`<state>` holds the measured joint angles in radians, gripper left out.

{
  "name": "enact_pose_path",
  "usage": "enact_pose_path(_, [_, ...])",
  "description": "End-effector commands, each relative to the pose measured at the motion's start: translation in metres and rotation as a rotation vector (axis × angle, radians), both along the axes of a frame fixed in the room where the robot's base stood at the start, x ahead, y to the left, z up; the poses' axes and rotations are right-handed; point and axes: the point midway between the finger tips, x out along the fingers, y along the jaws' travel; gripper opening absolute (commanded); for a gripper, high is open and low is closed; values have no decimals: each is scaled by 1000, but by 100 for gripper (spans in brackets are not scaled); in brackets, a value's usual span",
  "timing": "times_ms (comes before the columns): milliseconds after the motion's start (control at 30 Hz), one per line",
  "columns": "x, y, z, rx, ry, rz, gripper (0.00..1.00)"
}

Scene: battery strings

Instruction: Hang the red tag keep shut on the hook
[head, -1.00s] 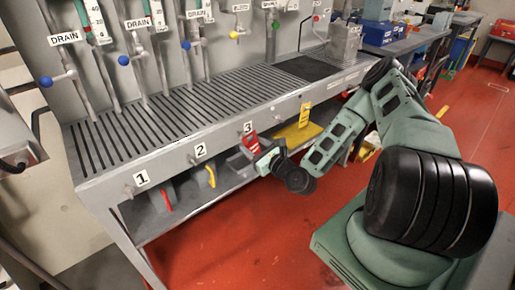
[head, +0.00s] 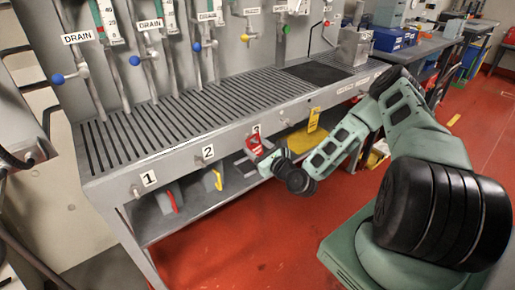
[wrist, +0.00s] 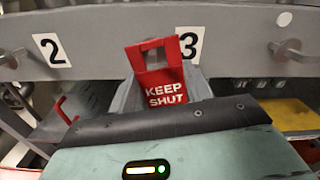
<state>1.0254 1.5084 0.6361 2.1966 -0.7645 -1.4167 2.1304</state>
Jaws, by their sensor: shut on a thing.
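The red tag (wrist: 165,88) reads KEEP SHUT and has a cut-out window near its top. It stands up from my gripper, tilted slightly, in front of the grey rail and partly over the number 3 label (wrist: 189,45). It also shows in the head view (head: 254,144). A hook (wrist: 295,50) shows bare on the rail right of the 3.
The number 2 label (wrist: 52,50) is to the left. A yellow tag (head: 313,120) hangs on the rail to the right. A grey slotted bench top (head: 170,120) lies above the rail, and a lower shelf (head: 215,188) runs below. Open red floor is in front.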

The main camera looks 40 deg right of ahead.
Motion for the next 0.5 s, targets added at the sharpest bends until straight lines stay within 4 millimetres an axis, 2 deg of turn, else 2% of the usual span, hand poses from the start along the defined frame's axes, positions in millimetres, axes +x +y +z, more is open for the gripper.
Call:
enact_pose_path(267, [0,0,0,0,0,0,28])
enact_pose_path(300, [0,0,0,0,0,0,53])
enact_pose_path(367, [0,0,0,0,0,0,69])
enact_pose_path(400, [0,0,0,0,0,0,75])
enact_pose_path(500, [0,0,0,0,0,0,75])
